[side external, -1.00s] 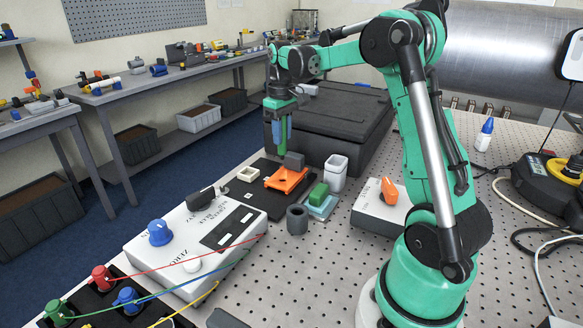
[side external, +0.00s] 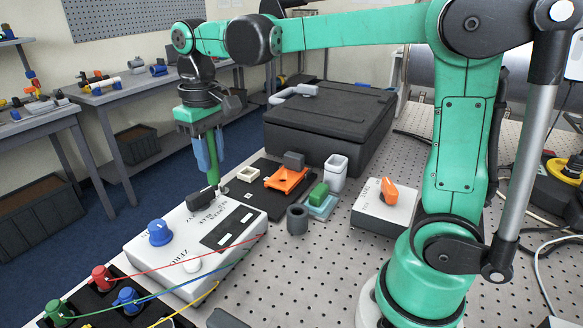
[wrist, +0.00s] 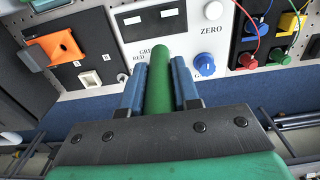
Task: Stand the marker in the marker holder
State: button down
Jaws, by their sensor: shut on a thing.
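My gripper (side external: 208,152) is shut on a green marker (side external: 213,170), held upright with its lower end sticking out below the blue fingers. In the wrist view the marker (wrist: 158,85) lies between both fingers and points toward the white control box. A dark grey hollow cylinder (side external: 297,221) stands on the table, right of the control box; it looks like the marker holder. My gripper is well to its left and above it, apart from it. The cylinder is not seen in the wrist view.
A black mat (side external: 240,190) carries an orange part (side external: 287,178).

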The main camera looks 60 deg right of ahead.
dwell(0.3)
jog(key=s+d+r+m, duration=0.2)
jog(key=s+d+r, duration=0.5)
jog(key=s+d, duration=0.35)
jog(key=f, duration=1.3)
jog(key=w+f, duration=0.1)
jog(key=f, duration=0.5)
jog(key=shift+d+f, duration=0.3)
jog(key=shift+f, duration=0.1)
jog(key=c, duration=0.6)
grip_release()
jog(key=shift+c, duration=0.2)
